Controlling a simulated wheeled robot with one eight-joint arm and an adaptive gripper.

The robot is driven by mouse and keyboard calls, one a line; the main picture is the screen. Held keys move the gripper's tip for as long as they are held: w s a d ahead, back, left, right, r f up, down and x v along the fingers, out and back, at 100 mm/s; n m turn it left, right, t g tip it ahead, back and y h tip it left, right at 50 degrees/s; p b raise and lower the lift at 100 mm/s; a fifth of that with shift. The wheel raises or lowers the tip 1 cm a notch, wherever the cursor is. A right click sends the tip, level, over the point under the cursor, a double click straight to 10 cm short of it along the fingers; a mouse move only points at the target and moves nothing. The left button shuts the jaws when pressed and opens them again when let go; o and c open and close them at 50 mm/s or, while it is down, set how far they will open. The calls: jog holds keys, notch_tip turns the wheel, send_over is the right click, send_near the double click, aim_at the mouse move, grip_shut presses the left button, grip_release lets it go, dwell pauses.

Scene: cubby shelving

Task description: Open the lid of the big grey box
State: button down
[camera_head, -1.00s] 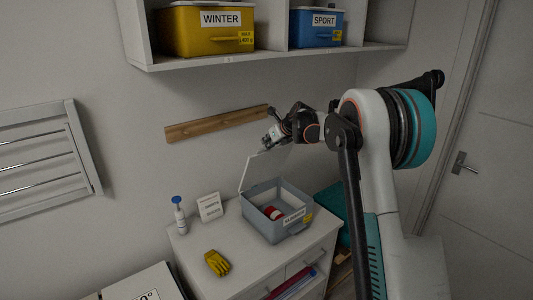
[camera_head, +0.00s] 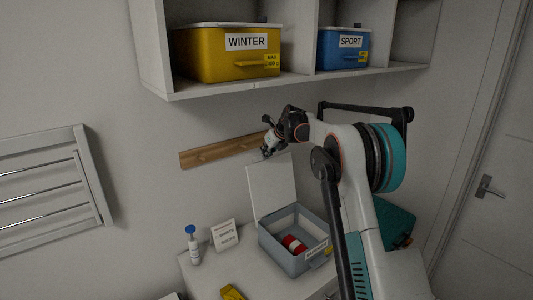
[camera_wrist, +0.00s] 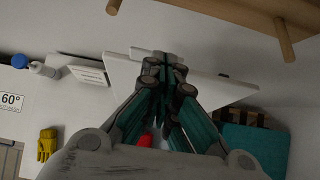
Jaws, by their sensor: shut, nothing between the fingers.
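The grey box (camera_head: 285,262) stands on the white cabinet with its lid (camera_head: 272,188) raised steeply at the back, inner face showing. A red and white item (camera_head: 293,244) lies inside the open box. My gripper (camera_head: 267,152) is shut and empty at the lid's top edge, just in front of the wall. In the wrist view, my closed fingers (camera_wrist: 158,58) overlap the pale lid (camera_wrist: 205,88); whether they touch it I cannot tell. Part of the red item (camera_wrist: 145,139) shows behind the fingers.
A wooden peg rail (camera_head: 222,150) is on the wall close to my gripper. The shelf above holds a yellow box (camera_head: 225,58) and a blue box (camera_head: 342,50). A spray bottle (camera_head: 193,246), a small sign (camera_head: 224,235) and yellow gloves (camera_head: 232,293) are left of the grey box.

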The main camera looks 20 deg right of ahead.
jog(key=shift+s+r, duration=0.1)
dwell(0.3)
jog(key=v, duration=1.1)
jog(key=s+a+n+b, duration=0.55)
jog(key=s+n, duration=0.25)
jog(key=s, duration=0.5)
jog(key=s+a+f+n+b, duration=0.2)
jog(key=s+n, duration=0.1)
jog(key=s, duration=0.2)
jog(key=s+a+f+n+h+b, duration=0.1)
jog(key=s+a+n, duration=0.15)
jog(key=s, duration=0.25)
jog(key=s+a+f+n+b, duration=0.1)
jog(key=s+f+n+b, duration=0.1)
jog(key=s+n, duration=0.25)
jog(key=s+a+f+n+b, duration=0.1)
jog(key=s+f+n+b, duration=0.2)
jog(key=s+f+n, duration=0.4)
jog(key=s+a+f+n+h+b, duration=0.1)
jog(key=s+a+f+n+b, duration=0.1)
jog(key=s+f+n+b, duration=0.2)
jog(key=s+f+n, duration=0.3)
jog(key=s+f, duration=0.5)
jog(key=s, duration=0.5)
jog(key=shift+s+f, duration=0.35)
jog(key=shift+s, duration=0.05)
jog(key=shift+d, duration=0.15)
